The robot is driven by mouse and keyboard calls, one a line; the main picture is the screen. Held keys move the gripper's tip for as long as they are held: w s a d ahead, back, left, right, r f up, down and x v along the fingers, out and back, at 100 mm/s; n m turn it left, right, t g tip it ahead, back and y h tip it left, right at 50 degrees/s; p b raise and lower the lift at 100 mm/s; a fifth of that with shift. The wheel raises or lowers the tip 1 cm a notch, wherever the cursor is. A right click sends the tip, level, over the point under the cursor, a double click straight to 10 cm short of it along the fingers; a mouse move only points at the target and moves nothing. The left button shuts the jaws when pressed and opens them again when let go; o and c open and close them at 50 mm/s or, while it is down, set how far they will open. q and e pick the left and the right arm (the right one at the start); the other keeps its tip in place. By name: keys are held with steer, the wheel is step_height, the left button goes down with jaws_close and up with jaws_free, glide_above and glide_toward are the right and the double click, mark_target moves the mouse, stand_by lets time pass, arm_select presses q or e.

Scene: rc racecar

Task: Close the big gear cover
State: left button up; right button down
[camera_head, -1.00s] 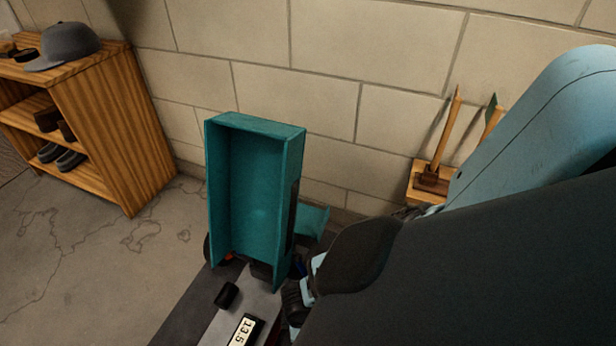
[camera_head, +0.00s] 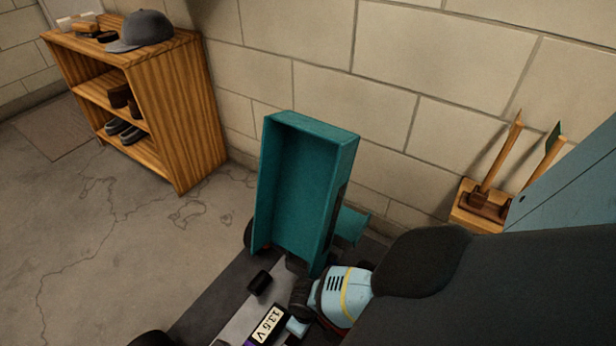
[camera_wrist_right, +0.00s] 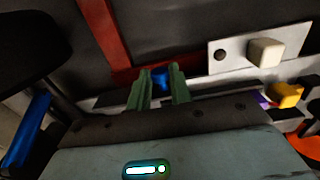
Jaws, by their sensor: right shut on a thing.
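The big gear cover (camera_head: 298,195) is a deep teal box-like lid that stands upright, its open hollow side facing me. It rises from the dark car chassis (camera_head: 208,310). My right gripper enters from the right in the head view, below the cover and close to its lower edge; its fingertips are not clear there. In the right wrist view my right gripper (camera_wrist_right: 161,90) has its green fingers close together on a small blue part (camera_wrist_right: 161,77). The cover is not clearly recognisable in that view. My left gripper is not in view.
A voltage display (camera_head: 267,325) and a small black block (camera_head: 259,282) sit on the chassis beside my right wrist. A stone wall is close behind the cover. A wooden shelf (camera_head: 195,110) stands left, a wooden tool holder (camera_head: 478,208) right. Floor at left is clear.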

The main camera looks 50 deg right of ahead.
steer(key=shift+w, duration=0.1)
steer(key=c, duration=1.3)
jaws_free()
